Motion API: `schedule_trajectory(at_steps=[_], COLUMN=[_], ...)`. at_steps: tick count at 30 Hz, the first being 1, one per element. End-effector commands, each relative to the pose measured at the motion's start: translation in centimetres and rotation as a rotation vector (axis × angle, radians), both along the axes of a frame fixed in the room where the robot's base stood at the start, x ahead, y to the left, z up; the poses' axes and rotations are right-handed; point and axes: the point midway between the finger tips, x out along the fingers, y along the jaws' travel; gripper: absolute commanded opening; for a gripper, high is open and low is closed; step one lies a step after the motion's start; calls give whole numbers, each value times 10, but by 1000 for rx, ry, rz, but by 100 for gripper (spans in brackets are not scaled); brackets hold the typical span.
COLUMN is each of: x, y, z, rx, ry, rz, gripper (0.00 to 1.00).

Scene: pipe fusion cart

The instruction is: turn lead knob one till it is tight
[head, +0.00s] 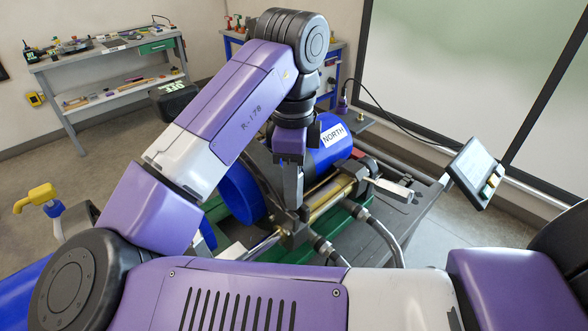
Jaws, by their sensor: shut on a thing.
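My gripper (291,205) points down over the pipe fusion cart, in the middle of the head view. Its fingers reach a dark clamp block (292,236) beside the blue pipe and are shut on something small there. It appears to be lead knob one, but the fingers hide it, so I cannot see its shape or how far it is turned. The blue pipe (336,149) marked NORTH lies in the cart just behind the fingers. A brass-coloured rod (330,195) runs close by on the right.
Two grey hoses with metal fittings (323,249) come off the cart's near side. A tilted control screen (476,171) stands at the right. A yellow-handled tool (36,197) is at the left. A workbench (108,58) stands by the back wall, with open floor before it.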

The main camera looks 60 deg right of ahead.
Motion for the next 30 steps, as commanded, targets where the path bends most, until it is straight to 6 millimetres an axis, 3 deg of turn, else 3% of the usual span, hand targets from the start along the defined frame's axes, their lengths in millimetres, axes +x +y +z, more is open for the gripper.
schedule_trajectory(at_steps=[5, 14, 24, 30], x=[0, 0, 0, 0], y=[0, 0, 0, 0], z=[0, 0, 0, 0], rx=[-1, -1, -1, -1], ry=[0, 0, 0, 0], rz=[-149, -175, -421, -433], gripper=[0, 0, 0, 0])
